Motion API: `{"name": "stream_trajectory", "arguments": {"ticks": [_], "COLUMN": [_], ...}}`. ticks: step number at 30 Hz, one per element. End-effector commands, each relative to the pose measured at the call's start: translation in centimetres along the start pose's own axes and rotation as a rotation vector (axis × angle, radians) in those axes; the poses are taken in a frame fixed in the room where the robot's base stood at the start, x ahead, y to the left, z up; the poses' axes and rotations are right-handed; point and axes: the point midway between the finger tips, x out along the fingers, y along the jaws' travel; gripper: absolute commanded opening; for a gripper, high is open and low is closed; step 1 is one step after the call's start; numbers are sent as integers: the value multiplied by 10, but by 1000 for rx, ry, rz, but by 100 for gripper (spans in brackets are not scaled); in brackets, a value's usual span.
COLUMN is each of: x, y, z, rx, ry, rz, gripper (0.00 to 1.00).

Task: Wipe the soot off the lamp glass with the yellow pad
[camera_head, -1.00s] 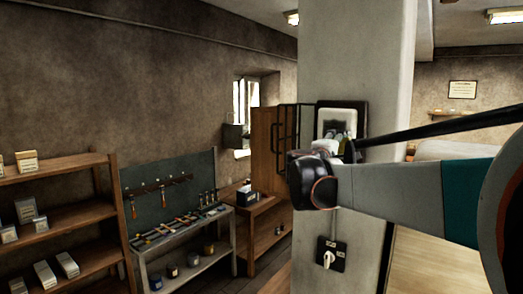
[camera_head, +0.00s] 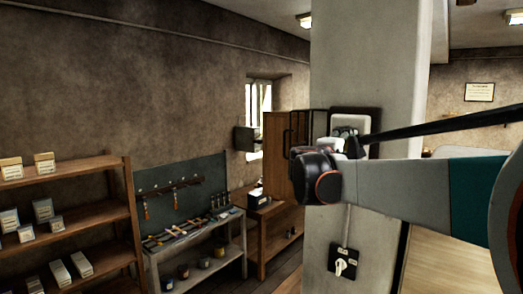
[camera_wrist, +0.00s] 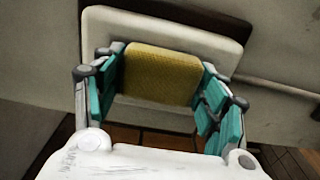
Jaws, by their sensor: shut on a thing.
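The yellow pad (camera_wrist: 162,76) sits between the teal-padded fingers of my gripper (camera_wrist: 163,70) in the wrist view, and the gripper is shut on it. Behind the pad is a pale rounded panel (camera_wrist: 110,22), which looks like the lamp glass, on a dark backplate (camera_wrist: 215,17). The pad and fingers cover much of its middle, and I cannot tell whether the pad touches it. No soot is clear on the part that shows. In the head view the panel (camera_head: 350,121) is on the grey pillar, and my gripper (camera_head: 348,141) is in front of its lower part, partly hidden by my wrist.
The pillar (camera_head: 366,60) carries a switch box (camera_head: 343,262) below the lamp. A wooden cabinet (camera_head: 277,150) stands behind it to the left. A tool bench (camera_head: 190,240) and a shelf with boxes (camera_head: 75,205) stand further left. The floor between shows little free room.

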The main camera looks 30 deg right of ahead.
Motion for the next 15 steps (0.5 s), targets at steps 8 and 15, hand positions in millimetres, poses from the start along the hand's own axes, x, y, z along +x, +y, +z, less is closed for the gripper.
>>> {"name": "stream_trajectory", "arguments": {"ticks": [8, 15], "x": [-1, 1], "y": [0, 0], "z": [-13, -28], "rx": [0, 0], "ry": [1, 0], "rz": [0, 0], "gripper": [47, 47]}}
